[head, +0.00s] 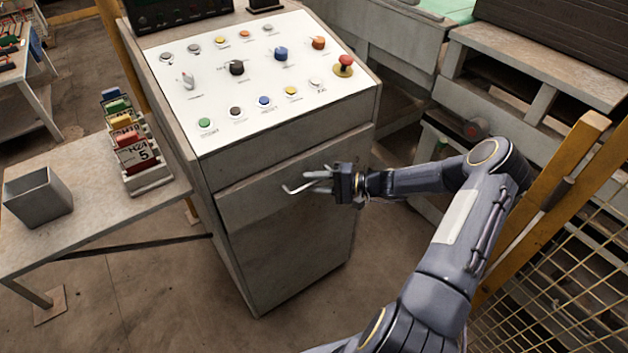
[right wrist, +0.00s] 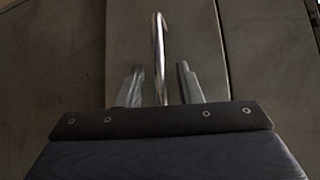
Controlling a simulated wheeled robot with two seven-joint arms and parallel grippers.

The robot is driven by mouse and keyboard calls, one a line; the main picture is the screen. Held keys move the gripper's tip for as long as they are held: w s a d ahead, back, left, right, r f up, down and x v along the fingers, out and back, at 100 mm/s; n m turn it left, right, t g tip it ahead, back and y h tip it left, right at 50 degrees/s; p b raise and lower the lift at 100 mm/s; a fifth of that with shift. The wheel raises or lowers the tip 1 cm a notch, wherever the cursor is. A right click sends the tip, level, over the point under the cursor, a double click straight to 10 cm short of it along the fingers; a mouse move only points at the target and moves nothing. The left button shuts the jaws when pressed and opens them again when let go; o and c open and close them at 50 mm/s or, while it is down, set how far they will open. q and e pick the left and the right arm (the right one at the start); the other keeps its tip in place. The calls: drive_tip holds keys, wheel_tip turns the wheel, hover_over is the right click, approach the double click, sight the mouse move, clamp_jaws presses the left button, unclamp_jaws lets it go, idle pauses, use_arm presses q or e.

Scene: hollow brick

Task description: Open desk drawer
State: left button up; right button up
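The desk is a grey cabinet (head: 290,258) with a sloped white control panel on top. Its drawer front (head: 245,203) lies below the panel and looks flush with the cabinet; it also shows in the right wrist view (right wrist: 190,30). A thin metal bar handle (head: 292,189) stands out from the drawer. My right gripper (head: 318,181) is at the handle. In the right wrist view the handle (right wrist: 159,50) runs between the two fingers (right wrist: 161,85), with a gap on each side, so the gripper is open around it. My left gripper is out of view.
The control panel (head: 222,95) carries several buttons, knobs and a red emergency button (head: 344,64). A side table (head: 100,215) with a grey bin (head: 38,196) and a card rack (head: 148,176) stands left. A yellow post and mesh fence (head: 560,290) stand right of my arm.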

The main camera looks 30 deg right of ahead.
drive_tip(key=shift+w+a, duration=0.1)
clamp_jaws()
idle(0.4)
drive_tip(key=s+d, duration=0.2)
drive_tip(key=s, duration=2.6)
drive_tip(key=shift+s, duration=0.25)
drive_tip(key=shift+d, duration=0.1)
unclamp_jaws()
